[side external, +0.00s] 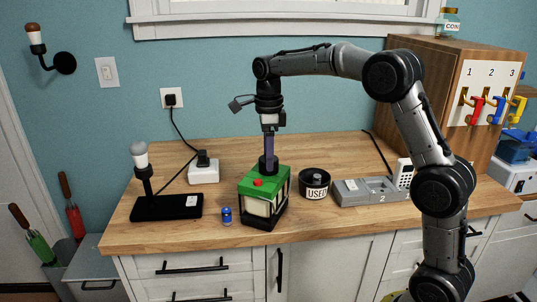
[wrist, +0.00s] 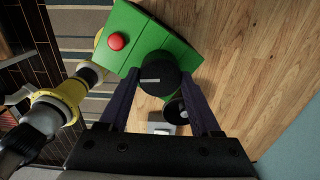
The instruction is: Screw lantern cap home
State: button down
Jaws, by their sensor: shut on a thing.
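The lantern (side external: 262,207) stands upright on the wooden counter, with a green top, a red button and a dark frame around a pale body. Its green top also shows in the wrist view (wrist: 175,48). The round black cap (side external: 268,164) sits on top of the lantern and has a pale line across it in the wrist view (wrist: 158,78). My gripper (side external: 269,153) points straight down over the lantern. Its two fingers are shut on the cap, one on each side. The thread under the cap is hidden, so I cannot tell how far it is screwed in.
A black round container marked USED (side external: 314,184) stands just right of the lantern, and a grey tray (side external: 350,193) lies further right. A small blue can (side external: 226,215) is at front left. A black lamp base (side external: 167,208) and white power box (side external: 204,172) stand to the left.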

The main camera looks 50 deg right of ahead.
jog(key=shift+f+m, duration=0.25)
jog(key=shift+m, duration=0.45)
jog(key=shift+m, duration=1.5)
jog(key=shift+c, duration=0.4)
grip_release()
jog(key=shift+r, duration=0.1)
jog(key=c, duration=0.4)
jog(key=shift+r, duration=0.1)
jog(key=shift+r, duration=4)
